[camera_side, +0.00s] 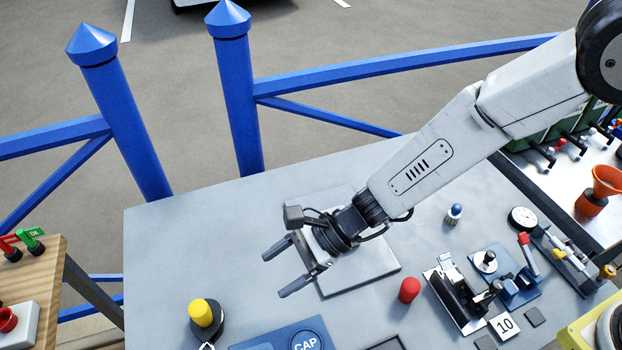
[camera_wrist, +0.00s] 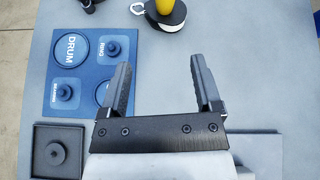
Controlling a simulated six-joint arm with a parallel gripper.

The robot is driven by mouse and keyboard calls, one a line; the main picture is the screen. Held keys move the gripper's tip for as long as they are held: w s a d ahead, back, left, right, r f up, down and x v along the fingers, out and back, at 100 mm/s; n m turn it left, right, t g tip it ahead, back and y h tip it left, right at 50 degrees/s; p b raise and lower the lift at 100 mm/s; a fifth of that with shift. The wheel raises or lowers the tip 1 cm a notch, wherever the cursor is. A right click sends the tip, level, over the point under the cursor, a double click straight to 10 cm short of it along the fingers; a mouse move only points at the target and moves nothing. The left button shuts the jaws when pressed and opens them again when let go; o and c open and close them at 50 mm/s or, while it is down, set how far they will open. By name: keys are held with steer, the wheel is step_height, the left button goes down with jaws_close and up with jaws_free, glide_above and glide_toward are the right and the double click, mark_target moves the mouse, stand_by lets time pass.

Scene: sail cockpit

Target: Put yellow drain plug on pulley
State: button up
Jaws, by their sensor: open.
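The yellow drain plug (camera_side: 199,312) is a short yellow cylinder near the front left of the grey table. It appears to stand upright on the dark round pulley (camera_side: 218,328), which has a small metal shackle at its front. In the wrist view the yellow plug (camera_wrist: 163,6) shows at the top edge, over the black and white pulley (camera_wrist: 169,22); its top is cut off. My gripper (camera_side: 273,276) is open and empty above the table, apart from the plug and to its upper right. Its two fingers also show in the wrist view (camera_wrist: 159,64), with bare table between them.
A blue board (camera_wrist: 77,73) with labelled round parts lies near the pulley. A dark square tray (camera_wrist: 40,130) sits beside it. A red cylinder (camera_side: 409,290), a blue-topped piece (camera_side: 454,214) and metal fixtures (camera_side: 460,295) stand to the right.

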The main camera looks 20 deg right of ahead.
steer(key=s+d+r+n+t+h, duration=0.1)
steer(key=d+n+h, duration=0.5)
steer(key=d, duration=1.4)
steer(key=s+d+r+n+t+h, duration=0.1)
steer(key=s+d+r+n+h, duration=0.3)
steer(key=d+n, duration=0.6)
steer(key=d+h, duration=0.1)
steer(key=d, duration=0.8)
steer(key=shift+s+d+r+t+h, duration=0.15)
steer(key=shift+d+r+t+h, duration=0.1)
steer(key=shift+d+t+h, duration=0.15)
